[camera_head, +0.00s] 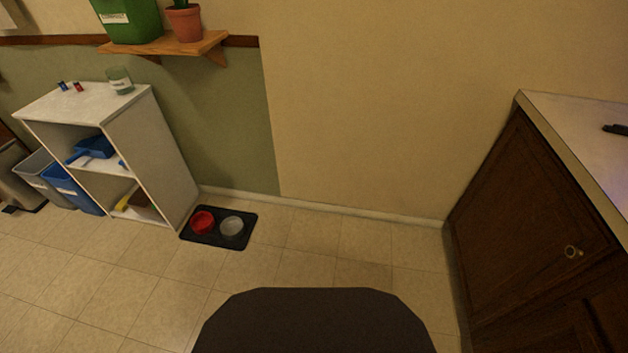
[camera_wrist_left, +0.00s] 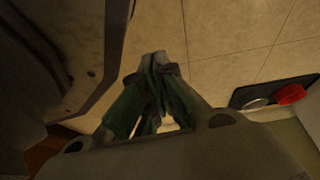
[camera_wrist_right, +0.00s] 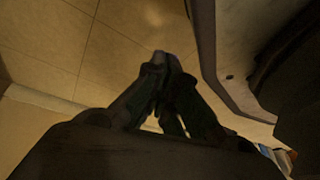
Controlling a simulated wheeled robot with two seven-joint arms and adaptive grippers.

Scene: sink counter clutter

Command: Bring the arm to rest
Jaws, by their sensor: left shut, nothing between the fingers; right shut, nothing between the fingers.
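My left gripper (camera_wrist_left: 155,62) shows in the left wrist view with its fingertips together and nothing between them. It hangs over the tiled floor, close beside a part of my own body. My right gripper (camera_wrist_right: 162,60) shows in the right wrist view, also shut and empty, above the floor tiles. Neither gripper nor arm is in the head view, where only a dark part of my own body shows at the bottom middle.
A white shelf unit (camera_head: 150,129) stands left by the wall. A black mat (camera_head: 188,236) with a red bowl (camera_head: 202,222) and a grey bowl (camera_head: 232,227) lies on the floor. A dark wooden cabinet (camera_head: 530,220) with a pale counter stands right. The floor between (camera_head: 320,245) is clear.

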